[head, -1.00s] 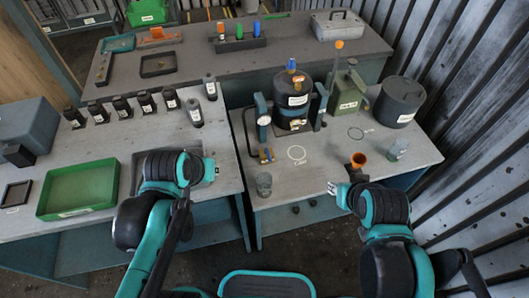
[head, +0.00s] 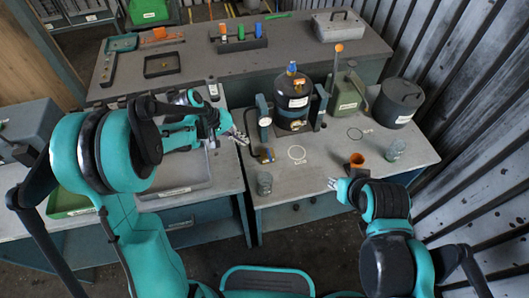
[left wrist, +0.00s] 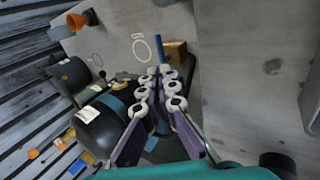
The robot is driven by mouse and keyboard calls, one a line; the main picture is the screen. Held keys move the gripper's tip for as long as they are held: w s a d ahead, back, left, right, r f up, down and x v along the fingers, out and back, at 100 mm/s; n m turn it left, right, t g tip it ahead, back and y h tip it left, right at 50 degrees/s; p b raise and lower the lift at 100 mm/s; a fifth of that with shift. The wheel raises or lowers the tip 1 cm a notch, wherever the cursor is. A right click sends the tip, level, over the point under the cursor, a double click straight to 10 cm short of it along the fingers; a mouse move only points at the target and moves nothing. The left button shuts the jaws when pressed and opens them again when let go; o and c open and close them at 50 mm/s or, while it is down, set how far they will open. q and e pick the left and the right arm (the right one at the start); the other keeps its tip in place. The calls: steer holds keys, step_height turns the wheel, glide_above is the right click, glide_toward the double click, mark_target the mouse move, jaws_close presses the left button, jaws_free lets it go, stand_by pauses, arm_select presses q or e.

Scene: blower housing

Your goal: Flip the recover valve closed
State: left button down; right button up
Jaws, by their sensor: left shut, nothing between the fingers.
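A small brass valve block with a blue lever (head: 266,155) sits at the lower left of the black blower housing (head: 292,103); no label on it is readable. In the left wrist view, the brass block (left wrist: 174,49) and its upright blue lever (left wrist: 159,47) lie just beyond my fingertips. My left gripper (head: 241,136) is shut and empty, left of the housing's gauge and above the bench edge; it also shows in the left wrist view (left wrist: 160,88). My right gripper (head: 335,184) is low near the orange funnel (head: 356,161); its finger opening is too small to judge.
A glass jar (head: 264,183) stands at the front of the right bench (head: 305,180), below the valve. A green can (head: 347,93), a dark pot (head: 398,103) and another jar (head: 395,149) stand to the right. Bare bench lies around the white drawn circle.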

mark_target(269, 156)
arm_select(q)
steer(key=shift+w+f, duration=0.15)
steer(key=shift+f, duration=0.1)
steer(key=shift+d, duration=0.1)
steer(key=b+x, duration=0.4)
steer(key=x, duration=0.9)
steer(key=shift+b, duration=0.35)
steer(key=shift+d+f, duration=0.3)
steer(key=shift+f, duration=0.05)
steer(key=shift+d, duration=0.1)
